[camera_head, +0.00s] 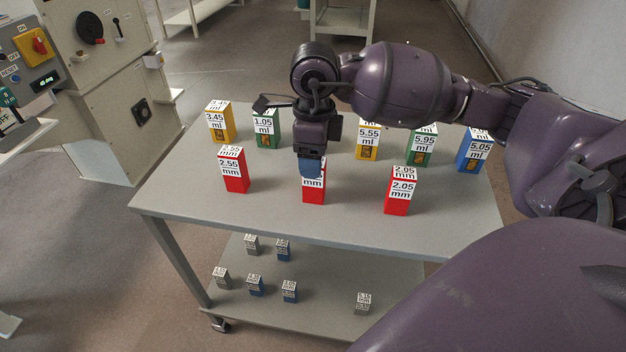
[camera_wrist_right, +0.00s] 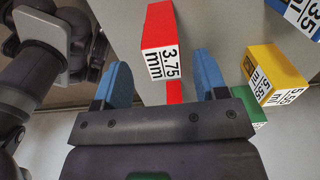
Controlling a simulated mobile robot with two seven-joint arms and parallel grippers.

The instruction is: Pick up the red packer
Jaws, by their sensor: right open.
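Three red packers stand upright in the front row on the table: the left one (camera_head: 234,175) reads 2.55 mm, the right one (camera_head: 397,204) reads 2.05 mm, and the middle one (camera_head: 314,194) is partly hidden by my right gripper (camera_head: 311,170). My right gripper points down at the middle packer. In the right wrist view, a red packer (camera_wrist_right: 166,62) marked 3.75 mm appears between the blue fingertips of my right gripper (camera_wrist_right: 163,75), with gaps on both sides. The gripper is open; I cannot tell how far the fingers reach down beside it. My left gripper is out of view.
Behind stand yellow (camera_head: 220,124), green (camera_head: 266,130), yellow (camera_head: 367,142), green (camera_head: 420,148) and blue (camera_head: 472,155) boxes. The table's (camera_head: 270,220) front strip is clear. Small grey and blue boxes (camera_head: 256,286) sit on the lower shelf. Control cabinets (camera_head: 110,90) stand left.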

